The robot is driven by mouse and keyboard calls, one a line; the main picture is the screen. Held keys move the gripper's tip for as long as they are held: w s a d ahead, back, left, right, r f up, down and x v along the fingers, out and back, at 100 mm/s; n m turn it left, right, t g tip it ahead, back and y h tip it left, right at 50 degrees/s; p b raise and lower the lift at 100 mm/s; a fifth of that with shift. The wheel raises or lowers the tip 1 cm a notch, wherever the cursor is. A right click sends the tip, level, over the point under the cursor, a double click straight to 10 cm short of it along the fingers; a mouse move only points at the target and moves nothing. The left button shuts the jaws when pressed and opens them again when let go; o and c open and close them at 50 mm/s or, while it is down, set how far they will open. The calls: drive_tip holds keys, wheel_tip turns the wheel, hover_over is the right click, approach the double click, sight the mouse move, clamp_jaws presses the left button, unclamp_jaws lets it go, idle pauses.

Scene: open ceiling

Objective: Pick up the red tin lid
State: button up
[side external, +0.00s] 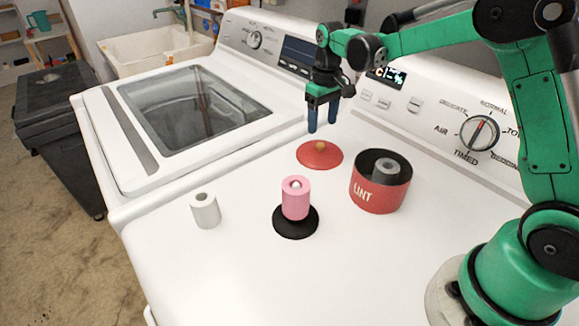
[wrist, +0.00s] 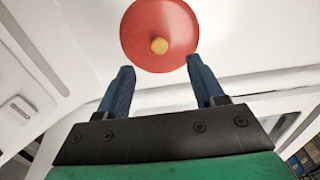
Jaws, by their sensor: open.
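The red tin lid (side external: 319,156) is a round, shallow disc with a small tan knob (side external: 320,146) on top. It lies flat on the white dryer top, near the control panel. The lid also shows at the top of the wrist view (wrist: 160,22), with its knob (wrist: 159,46) facing me. My gripper (side external: 322,128) points down and hovers just above the lid, with its two blue fingers apart. In the wrist view my open fingers (wrist: 160,72) are on either side of the knob's line, with nothing between them.
A red LINT tin (side external: 377,194) stands right of the lid. A pink roll (side external: 296,203) stands on a black disc (side external: 296,231) nearer the camera, and a white roll (side external: 205,212) is further left. The control panel (side external: 440,110) rises behind. The front dryer top is clear.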

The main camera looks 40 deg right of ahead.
sight(320, 144)
drive_tip(key=shift+f, duration=2.95)
clamp_jaws()
